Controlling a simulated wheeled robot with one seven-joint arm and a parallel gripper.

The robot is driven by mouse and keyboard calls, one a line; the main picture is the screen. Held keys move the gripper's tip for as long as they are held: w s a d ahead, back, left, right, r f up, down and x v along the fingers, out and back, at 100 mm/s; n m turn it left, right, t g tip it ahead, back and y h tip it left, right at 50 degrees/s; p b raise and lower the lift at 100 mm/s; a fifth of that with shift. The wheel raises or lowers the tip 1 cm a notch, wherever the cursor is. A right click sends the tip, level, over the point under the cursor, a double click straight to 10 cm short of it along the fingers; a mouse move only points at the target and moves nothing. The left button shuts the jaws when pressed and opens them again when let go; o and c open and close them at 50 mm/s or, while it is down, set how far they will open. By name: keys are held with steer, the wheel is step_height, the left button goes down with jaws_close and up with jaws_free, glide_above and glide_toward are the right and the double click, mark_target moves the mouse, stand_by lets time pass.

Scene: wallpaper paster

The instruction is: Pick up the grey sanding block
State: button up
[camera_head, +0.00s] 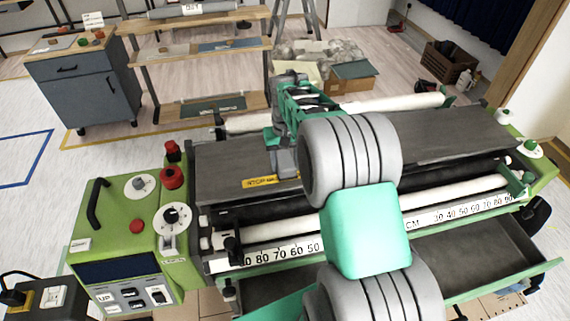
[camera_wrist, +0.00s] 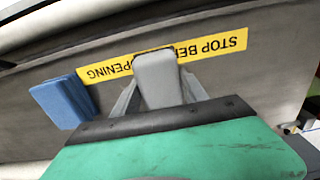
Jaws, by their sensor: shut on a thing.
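My gripper (camera_head: 284,160) reaches down onto the dark flat bed of the pasting machine, beside its yellow label. In the wrist view my gripper (camera_wrist: 160,92) is shut, with a light grey rounded block, the grey sanding block (camera_wrist: 158,78), between its slanted grey fingers. The block covers the middle of the yellow label, and its lower end is hidden by the green gripper body. I cannot tell whether it touches the bed. In the head view my own arm hides most of this spot, and the block cannot be made out there.
A blue block (camera_wrist: 61,101) lies just left of my gripper on the bed. The yellow label (camera_wrist: 215,48) is on the bed's surface. White rollers (camera_head: 460,195) run along the machine. A green control box (camera_head: 130,225) stands at its left end. The bed's right part (camera_head: 450,140) is clear.

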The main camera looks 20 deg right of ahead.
steer(key=c, duration=0.3)
steer(key=shift+c, duration=0.2)
